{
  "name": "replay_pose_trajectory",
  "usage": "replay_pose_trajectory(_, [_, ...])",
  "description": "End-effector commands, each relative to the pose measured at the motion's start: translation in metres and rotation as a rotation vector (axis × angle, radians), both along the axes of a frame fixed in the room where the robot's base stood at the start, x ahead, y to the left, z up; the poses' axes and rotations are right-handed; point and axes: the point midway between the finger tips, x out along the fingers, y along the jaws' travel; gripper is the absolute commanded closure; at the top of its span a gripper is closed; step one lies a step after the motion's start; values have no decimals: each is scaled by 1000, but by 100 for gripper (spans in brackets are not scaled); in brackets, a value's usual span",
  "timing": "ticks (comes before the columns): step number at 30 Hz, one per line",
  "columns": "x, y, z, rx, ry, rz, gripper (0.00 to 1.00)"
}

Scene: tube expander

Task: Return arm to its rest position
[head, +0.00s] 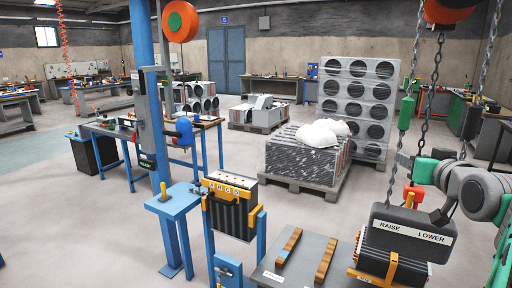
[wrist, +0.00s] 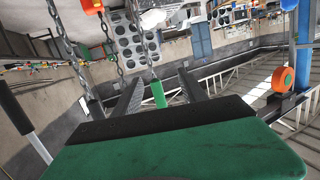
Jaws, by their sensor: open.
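My gripper (wrist: 160,75) is open, its two dark fingers spread apart in the wrist view. A green cylinder (wrist: 158,93) on a chain shows between the fingers there; how far beyond them it is, I cannot tell. In the head view my grey and green arm reaches in from the right edge, above and behind the RAISE/LOWER control box (head: 412,232). The gripper end there is small and partly lost among the chains. An orange-red part stands above the box (head: 413,195).
A black finned block in an orange frame (head: 390,268) is below the box. Chains (head: 437,62) hang close to my arm. A similar block (head: 230,208) stands on a blue stand. A grey table (head: 300,262) holds two wooden bars. Pallets with stacked units stand behind, with open floor around.

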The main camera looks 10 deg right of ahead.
Motion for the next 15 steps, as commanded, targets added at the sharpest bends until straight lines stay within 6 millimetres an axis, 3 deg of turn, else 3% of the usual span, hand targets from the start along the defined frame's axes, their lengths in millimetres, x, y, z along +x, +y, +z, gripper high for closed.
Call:
replay_pose_trajectory(5, [14,48,-49,48,131,45,51])
replay_pose_trajectory(10, [12,114,-115,95,320,102,51])
replay_pose_trajectory(13, [-7,169,-172,118,492,151,51])
replay_pose_trajectory(15, [-33,208,-214,124,631,185,51])
